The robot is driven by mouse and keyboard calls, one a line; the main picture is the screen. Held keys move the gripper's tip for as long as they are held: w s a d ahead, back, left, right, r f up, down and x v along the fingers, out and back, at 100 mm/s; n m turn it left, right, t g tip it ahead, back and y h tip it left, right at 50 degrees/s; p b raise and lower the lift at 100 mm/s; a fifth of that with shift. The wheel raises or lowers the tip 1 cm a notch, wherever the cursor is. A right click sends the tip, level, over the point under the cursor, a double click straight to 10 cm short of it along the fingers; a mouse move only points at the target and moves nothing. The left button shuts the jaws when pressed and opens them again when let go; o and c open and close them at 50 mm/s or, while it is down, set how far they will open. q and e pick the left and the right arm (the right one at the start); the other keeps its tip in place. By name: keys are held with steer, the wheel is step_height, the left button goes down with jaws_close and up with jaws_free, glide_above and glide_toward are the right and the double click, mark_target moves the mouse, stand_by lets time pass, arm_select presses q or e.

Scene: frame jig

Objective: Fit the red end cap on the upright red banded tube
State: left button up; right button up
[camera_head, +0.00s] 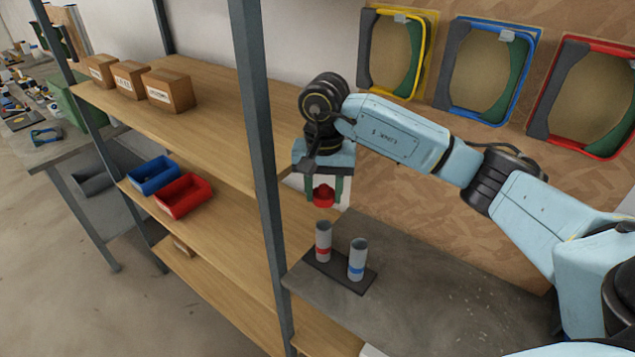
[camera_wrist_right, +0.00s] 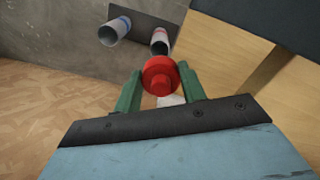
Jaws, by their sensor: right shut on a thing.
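My right gripper (camera_head: 323,196) is shut on the red end cap (camera_head: 323,192), with its green fingers on either side. In the head view it holds the cap above the red banded tube (camera_head: 323,240), with a gap between them. The tube stands upright on a dark base plate (camera_head: 330,277). In the right wrist view the cap (camera_wrist_right: 159,75) sits between the fingers, and the red banded tube (camera_wrist_right: 159,39) shows just beyond it, its open mouth partly covered by the cap. My left gripper is not in view.
A blue banded tube (camera_head: 357,262) stands beside the red banded one on the same plate. The plate lies on a grey bench top (camera_head: 430,290). A dark shelf post (camera_head: 262,180) rises close to the left. Coloured frames (camera_head: 487,70) hang on the back board.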

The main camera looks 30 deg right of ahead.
mark_target(324, 222)
steer(key=shift+s+f, duration=0.3)
steer(key=shift+f, duration=0.05)
steer(key=shift+f+b, duration=0.3)
steer(key=shift+w+f, duration=0.1)
steer(key=shift+f, duration=0.15)
steer(key=shift+f+b, duration=0.5)
steer(key=shift+f, duration=0.25)
steer(key=shift+f+b, duration=0.3)
steer(key=shift+f, duration=0.2)
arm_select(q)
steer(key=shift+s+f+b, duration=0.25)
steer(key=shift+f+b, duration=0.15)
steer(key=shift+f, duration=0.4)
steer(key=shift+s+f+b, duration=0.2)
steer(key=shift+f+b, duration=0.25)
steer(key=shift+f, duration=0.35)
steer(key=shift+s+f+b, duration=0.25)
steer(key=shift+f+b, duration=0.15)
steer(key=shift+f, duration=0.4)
arm_select(e)
steer(key=shift+f, duration=1.75)
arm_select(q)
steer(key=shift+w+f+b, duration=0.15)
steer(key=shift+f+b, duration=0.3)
arm_select(e)
steer(key=shift+f, duration=0.45)
